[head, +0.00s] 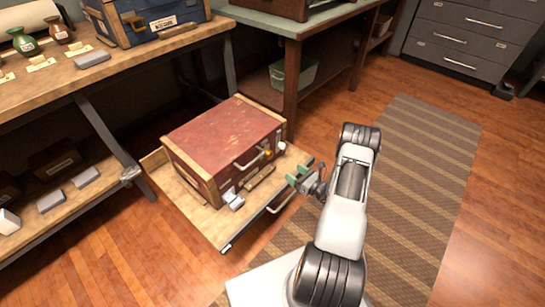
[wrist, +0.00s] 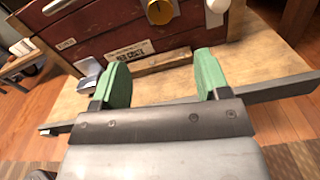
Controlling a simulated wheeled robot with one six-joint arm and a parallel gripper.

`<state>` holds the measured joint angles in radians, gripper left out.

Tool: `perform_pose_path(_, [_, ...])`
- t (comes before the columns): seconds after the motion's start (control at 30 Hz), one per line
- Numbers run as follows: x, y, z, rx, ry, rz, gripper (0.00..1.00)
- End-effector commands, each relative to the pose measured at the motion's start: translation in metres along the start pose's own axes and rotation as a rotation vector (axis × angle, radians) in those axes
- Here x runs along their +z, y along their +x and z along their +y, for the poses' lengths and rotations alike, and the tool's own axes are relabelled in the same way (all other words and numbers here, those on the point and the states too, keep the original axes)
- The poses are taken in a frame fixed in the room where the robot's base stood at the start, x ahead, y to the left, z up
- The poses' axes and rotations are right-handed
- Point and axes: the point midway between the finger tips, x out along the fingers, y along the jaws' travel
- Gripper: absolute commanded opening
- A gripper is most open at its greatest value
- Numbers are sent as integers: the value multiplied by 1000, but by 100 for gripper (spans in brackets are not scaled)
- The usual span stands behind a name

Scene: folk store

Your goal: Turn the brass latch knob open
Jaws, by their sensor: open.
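The brass latch knob (wrist: 160,11) is on the front of a red wooden chest, near the top edge of the wrist view. In the head view the knob (head: 268,154) is small, on the chest's front beside a pale handle. The red chest (head: 222,135) sits closed on a low wooden pull-out tray (head: 205,218). My gripper (head: 297,177) has green finger pads and is in front of the chest, apart from it. In the wrist view my gripper (wrist: 161,78) is open and empty, with the knob beyond the fingers.
A pale bar handle (head: 249,158) and a white knob (wrist: 217,5) are also on the chest front. The tray's front rail (wrist: 275,90) lies beneath my gripper. A workbench (head: 130,68) stands at left, a green-topped table (head: 285,22) behind. Striped rug (head: 410,170) and floor at right are clear.

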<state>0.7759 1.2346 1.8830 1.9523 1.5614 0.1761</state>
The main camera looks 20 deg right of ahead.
Motion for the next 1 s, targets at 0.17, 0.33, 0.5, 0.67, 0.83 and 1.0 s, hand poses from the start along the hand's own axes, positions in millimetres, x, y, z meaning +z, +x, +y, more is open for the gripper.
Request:
perform_pose_path(0.17, [-3,27,0,-2,2,-3,69])
perform_pose_path(0.33, [-3,61,-1,-1,0,-3,69])
perform_pose_path(0.5, [-3,91,-1,-2,1,-3,69])
perform_pose_path(0.67, [-3,113,0,-2,2,-2,69])
perform_pose_path(0.83, [-2,126,-1,-3,2,-2,69])
perform_pose_path(1.0, [-1,131,-1,-5,3,-2,69])
